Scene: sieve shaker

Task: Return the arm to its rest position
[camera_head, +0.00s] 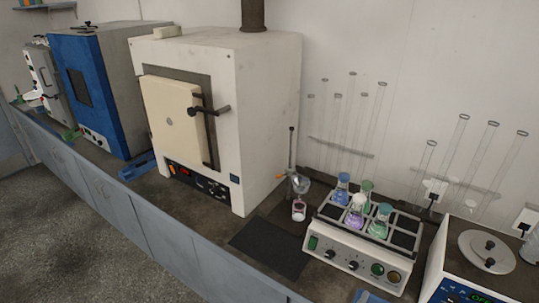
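Neither of my grippers and no part of my arms shows in the head view. No sieve shaker can be made out for certain. A long workbench (171,209) with grey-blue cabinet fronts runs from the far left to the lower right. On it stands a white furnace-like box (268,100) with a cream door (171,118), which is shut.
A blue cabinet oven (84,90) stands left of the furnace. To its right are a dark mat (262,250), a small stand with a flask (299,186), a rack unit (353,251) with several coloured flasks, and a white device (486,265). Open floor (70,240) lies in front.

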